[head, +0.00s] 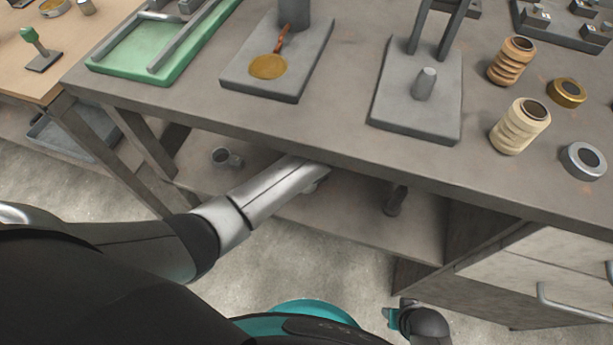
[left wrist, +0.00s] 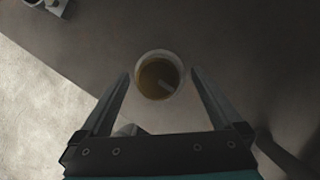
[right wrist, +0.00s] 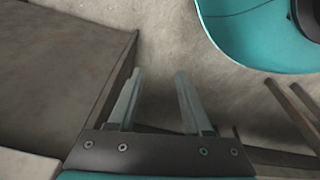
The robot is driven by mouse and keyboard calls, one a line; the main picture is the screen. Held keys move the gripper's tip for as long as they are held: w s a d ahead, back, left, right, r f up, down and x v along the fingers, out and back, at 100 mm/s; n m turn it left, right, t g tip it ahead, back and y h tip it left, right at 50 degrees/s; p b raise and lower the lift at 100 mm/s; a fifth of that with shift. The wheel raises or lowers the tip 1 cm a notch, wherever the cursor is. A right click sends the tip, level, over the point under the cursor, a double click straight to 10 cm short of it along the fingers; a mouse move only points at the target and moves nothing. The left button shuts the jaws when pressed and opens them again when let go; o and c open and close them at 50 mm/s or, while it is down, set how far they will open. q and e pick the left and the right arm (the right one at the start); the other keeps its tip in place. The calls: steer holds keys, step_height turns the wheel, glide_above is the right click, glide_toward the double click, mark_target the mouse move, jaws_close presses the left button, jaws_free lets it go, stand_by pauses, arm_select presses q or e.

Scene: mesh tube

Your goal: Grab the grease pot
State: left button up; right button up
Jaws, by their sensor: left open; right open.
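The grease pot (left wrist: 147,86), a round pale-rimmed cup with brown contents and a light stick-like thing inside, shows from above in the left wrist view. It appears to stand on the lower shelf, under the bench top. My left gripper (left wrist: 159,73) is open, with one fingertip on each side of the pot; I cannot tell whether they touch it. In the head view my left arm reaches under the bench, and the bench top hides the gripper and pot. My right gripper (right wrist: 159,72) is open and empty, beside a grey-brown cabinet side and above the floor.
The bench top (head: 340,130) overhangs the lower shelf (head: 345,220). A grey mug-like piece (head: 222,157) and a dark cylinder (head: 395,200) are on that shelf. Drawers (head: 545,270) stand at the right. A green tray (head: 125,50) and several fittings occupy the bench top.

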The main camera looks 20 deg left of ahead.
arm_select(q)
steer(key=shift+b+x, duration=0.7)
steer(key=shift+x, duration=0.55)
steer(key=shift+w+f, duration=0.1)
steer(key=shift+f, duration=0.25)
arm_select(e)
steer(key=shift+w+a+r, duration=0.2)
steer(key=shift+w+r, duration=0.15)
steer(key=shift+r, duration=0.35)
steer(key=shift+w+a+r, duration=0.25)
steer(key=shift+w+r, duration=0.1)
steer(key=shift+r, duration=0.4)
steer(key=shift+w+a+r, duration=0.2)
steer(key=shift+w+r, duration=0.15)
steer(key=shift+r, duration=0.35)
arm_select(q)
jaws_close()
